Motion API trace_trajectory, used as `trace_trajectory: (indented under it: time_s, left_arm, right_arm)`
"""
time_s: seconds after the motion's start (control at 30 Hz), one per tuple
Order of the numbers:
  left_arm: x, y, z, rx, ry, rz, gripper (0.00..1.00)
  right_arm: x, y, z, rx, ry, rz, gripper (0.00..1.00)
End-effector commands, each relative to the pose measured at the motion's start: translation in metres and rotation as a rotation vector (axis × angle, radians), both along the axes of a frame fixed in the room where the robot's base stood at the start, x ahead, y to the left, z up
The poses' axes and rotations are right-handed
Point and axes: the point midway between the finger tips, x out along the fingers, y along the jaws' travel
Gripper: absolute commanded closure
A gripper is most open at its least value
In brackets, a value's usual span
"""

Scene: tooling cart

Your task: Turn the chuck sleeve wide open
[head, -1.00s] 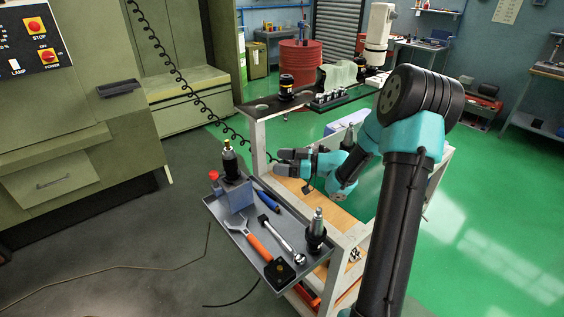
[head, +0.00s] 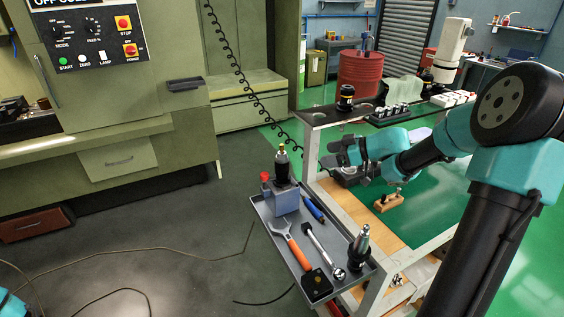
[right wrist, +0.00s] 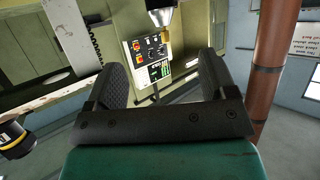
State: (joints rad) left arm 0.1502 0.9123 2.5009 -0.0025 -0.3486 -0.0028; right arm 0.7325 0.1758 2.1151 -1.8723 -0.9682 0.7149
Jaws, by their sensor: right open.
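A black tool holder with a brass-coloured tip (head: 282,165) stands upright in a grey block (head: 285,201) on the tray. A second black holder with a silver nose (head: 361,243) stands at the tray's right end. I cannot tell for certain which carries the chuck sleeve. My right gripper (head: 335,152) is open and empty, apart from both holders, right of and a little above the block, fingers pointing left. In the right wrist view its two dark fingers are spread (right wrist: 161,75), and a silver conical nose (right wrist: 159,14) shows beyond them at the top. My left gripper is out of view.
The grey tray (head: 267,222) also carries an orange-handled wrench (head: 297,248), a ratchet (head: 325,252) and a blue-handled tool (head: 313,209). A shelf (head: 318,114) with holders lies behind my gripper. A coiled cable (head: 240,79) hangs behind the tray.

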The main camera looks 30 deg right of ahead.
Motion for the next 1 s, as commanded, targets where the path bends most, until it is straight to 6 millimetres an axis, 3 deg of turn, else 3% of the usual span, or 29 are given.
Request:
trace_trajectory:
  time_s: [0.37, 1.0]
  left_arm:
    - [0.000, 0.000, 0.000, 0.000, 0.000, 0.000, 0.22]
    - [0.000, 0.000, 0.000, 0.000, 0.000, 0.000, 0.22]
  right_arm:
    - [0.021, 0.018, -0.011, 0.002, 0.000, 0.005, 0.22]
    - [0.099, 0.080, -0.053, 0.002, 0.000, 0.005, 0.22]
